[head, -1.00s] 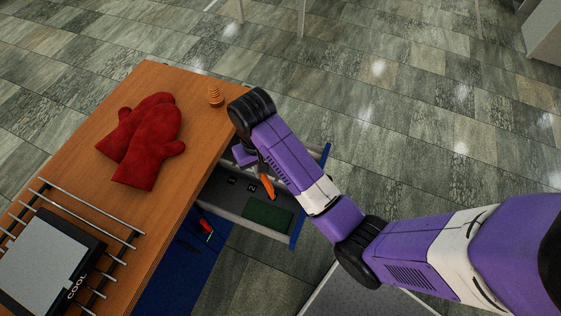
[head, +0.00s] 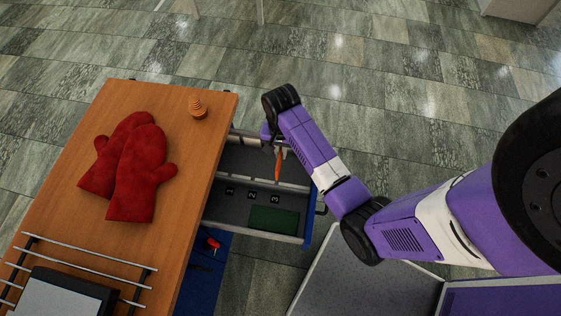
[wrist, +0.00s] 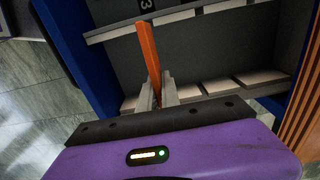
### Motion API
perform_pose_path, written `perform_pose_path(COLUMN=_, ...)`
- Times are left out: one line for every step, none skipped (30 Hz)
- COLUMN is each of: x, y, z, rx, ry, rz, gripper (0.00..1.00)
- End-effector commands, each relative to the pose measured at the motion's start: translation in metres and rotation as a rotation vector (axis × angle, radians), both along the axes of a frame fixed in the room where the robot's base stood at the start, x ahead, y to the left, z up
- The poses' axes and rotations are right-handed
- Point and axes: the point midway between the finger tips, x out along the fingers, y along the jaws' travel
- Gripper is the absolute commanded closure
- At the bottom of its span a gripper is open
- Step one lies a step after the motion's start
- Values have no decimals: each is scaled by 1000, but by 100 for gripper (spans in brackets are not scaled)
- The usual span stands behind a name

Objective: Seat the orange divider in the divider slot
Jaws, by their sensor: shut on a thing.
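The orange divider (head: 278,166) is a thin upright-looking plate held over the open drawer (head: 232,160). My gripper (head: 278,148) is shut on it; in the wrist view the divider (wrist: 149,55) stands out between the two grey fingers (wrist: 156,96). The drawer has two pale slotted rails, a near one (wrist: 212,86) and a far one (wrist: 190,17) in the wrist view. Labels 1, 2 and 3 (head: 275,198) mark the drawer. My arm hides part of its far right corner.
The wooden bench top (head: 190,180) holds red mitts (head: 135,170), an orange ribbed object (head: 197,107) and a metal rack (head: 90,255). A red-handled item (head: 213,244) lies on a blue surface below.

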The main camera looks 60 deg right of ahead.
Motion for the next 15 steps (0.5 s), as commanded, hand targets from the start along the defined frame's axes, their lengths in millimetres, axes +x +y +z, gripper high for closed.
perform_pose_path(x=0, y=0, z=-11, rx=2, ry=3, rz=0, gripper=100)
perform_pose_path(x=-1, y=1, z=-17, rx=2, ry=4, rz=1, gripper=100)
perform_pose_path(x=-1, y=1, z=-24, rx=2, ry=3, rz=1, gripper=100)
perform_pose_path(x=0, y=0, z=-28, rx=2, ry=2, rz=1, gripper=100)
perform_pose_path(x=0, y=0, z=-32, rx=2, ry=2, rz=1, gripper=100)
perform_pose_path(x=0, y=0, z=-36, rx=1, ry=1, rz=1, gripper=100)
perform_pose_path(x=0, y=0, z=-38, rx=0, ry=0, rz=1, gripper=100)
perform_pose_path(x=0, y=0, z=-40, rx=0, ry=0, rz=1, gripper=100)
perform_pose_path(x=0, y=0, z=-42, rx=1, ry=0, rz=1, gripper=100)
perform_pose_path(x=0, y=0, z=-44, rx=1, ry=1, rz=1, gripper=100)
perform_pose_path(x=0, y=0, z=-47, rx=1, ry=1, rz=1, gripper=100)
perform_pose_path(x=0, y=0, z=-52, rx=1, ry=1, rz=1, gripper=100)
perform_pose_path(x=-1, y=0, z=-57, rx=1, ry=3, rz=1, gripper=100)
perform_pose_path(x=0, y=0, z=-61, rx=2, ry=2, rz=1, gripper=100)
perform_pose_path(x=0, y=0, z=-67, rx=1, ry=3, rz=1, gripper=100)
